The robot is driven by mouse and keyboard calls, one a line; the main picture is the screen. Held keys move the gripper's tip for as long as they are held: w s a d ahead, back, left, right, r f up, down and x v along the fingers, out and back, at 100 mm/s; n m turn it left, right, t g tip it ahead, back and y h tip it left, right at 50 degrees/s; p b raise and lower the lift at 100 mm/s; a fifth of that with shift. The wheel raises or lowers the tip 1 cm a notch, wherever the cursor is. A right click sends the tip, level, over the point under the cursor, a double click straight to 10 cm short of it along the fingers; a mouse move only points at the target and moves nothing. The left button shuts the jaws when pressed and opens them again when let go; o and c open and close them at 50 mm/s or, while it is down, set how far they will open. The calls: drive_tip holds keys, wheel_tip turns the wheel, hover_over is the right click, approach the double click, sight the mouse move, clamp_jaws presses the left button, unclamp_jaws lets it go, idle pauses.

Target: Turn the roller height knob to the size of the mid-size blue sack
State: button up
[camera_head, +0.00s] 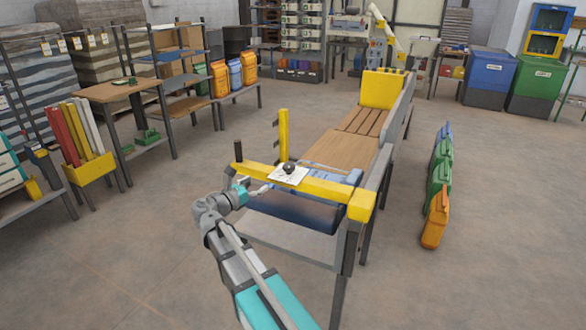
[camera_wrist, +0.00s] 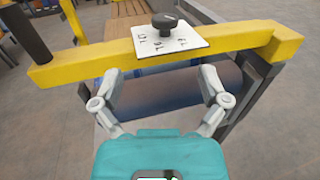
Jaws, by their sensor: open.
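The roller height knob (camera_wrist: 165,22) is a black knob on a white marked plate (camera_wrist: 172,40). The plate sits on a yellow crossbar (camera_wrist: 85,62). In the head view the knob (camera_head: 289,168) is on the crossbar above the dark blue roller (camera_head: 295,210). My gripper (camera_wrist: 157,80) is open and empty, just in front of the crossbar and below the plate, apart from the knob. In the head view my gripper (camera_head: 262,188) is left of the plate. Sacks on a left shelf are orange (camera_head: 219,79), blue (camera_head: 235,74) and another orange (camera_head: 249,69). The knob's setting is too small to read.
A dark upright post (camera_wrist: 25,32) stands at the crossbar's left end. A wooden conveyor bed (camera_head: 340,150) runs behind the crossbar. The floor around is mostly clear.

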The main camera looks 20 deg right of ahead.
sight(285, 168)
drive_tip(key=shift+d, duration=0.25)
drive_tip(key=x, duration=1.4)
drive_tip(key=shift+s+d, duration=0.15)
